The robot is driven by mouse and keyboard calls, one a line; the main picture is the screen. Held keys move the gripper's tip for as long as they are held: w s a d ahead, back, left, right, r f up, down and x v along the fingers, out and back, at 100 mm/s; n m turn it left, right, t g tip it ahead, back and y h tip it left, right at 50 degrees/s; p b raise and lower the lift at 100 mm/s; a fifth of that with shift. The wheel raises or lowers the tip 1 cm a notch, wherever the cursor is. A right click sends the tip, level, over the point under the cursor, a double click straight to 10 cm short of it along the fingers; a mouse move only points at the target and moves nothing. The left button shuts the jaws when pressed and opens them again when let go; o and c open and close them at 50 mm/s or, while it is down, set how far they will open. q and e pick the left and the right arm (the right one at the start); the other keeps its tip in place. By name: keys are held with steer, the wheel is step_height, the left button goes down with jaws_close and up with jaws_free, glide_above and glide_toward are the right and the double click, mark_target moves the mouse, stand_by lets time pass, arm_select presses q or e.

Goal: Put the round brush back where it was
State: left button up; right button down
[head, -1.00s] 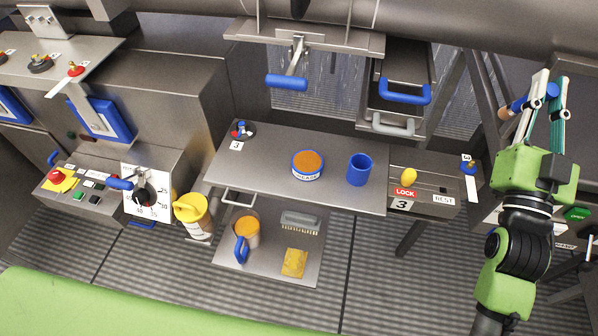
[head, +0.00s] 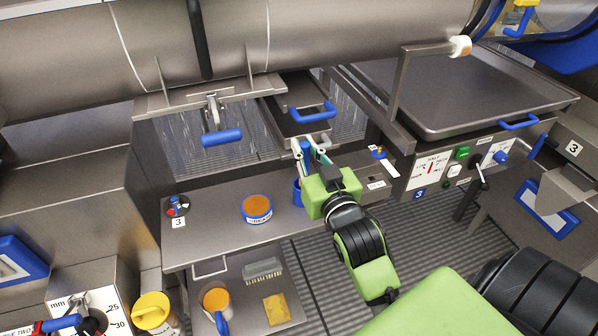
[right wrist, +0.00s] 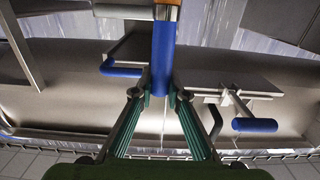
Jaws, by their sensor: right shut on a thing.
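The round brush is in my right gripper (head: 311,152). Its blue handle (right wrist: 163,60) stands between the fingers in the right wrist view, with a wood-coloured part at the top edge of the picture. In the head view only a small blue piece of the brush (head: 305,146) shows at the fingertips; its bristles cannot be made out. The right gripper is shut on the handle, above the right end of the steel shelf (head: 215,222). A blue cup (head: 298,194) stands on that shelf, mostly hidden behind the gripper. My left gripper is not in view.
An orange-topped grease tin (head: 257,208) stands left of the cup. A lower shelf holds a flat brush (head: 263,269), an orange-filled mug (head: 215,301) and a yellow sponge (head: 277,309). Blue-handled drawers (head: 314,112) and a blue lever (head: 221,137) hang just behind the gripper.

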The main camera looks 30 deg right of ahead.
step_height(320, 180, down, 4)
steer(key=shift+a+f, duration=0.1)
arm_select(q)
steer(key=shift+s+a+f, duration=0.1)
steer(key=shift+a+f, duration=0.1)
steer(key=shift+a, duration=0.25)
arm_select(e)
steer(key=shift+f, duration=0.15)
steer(key=shift+f, duration=0.15)
steer(key=c, duration=2)
jaws_free()
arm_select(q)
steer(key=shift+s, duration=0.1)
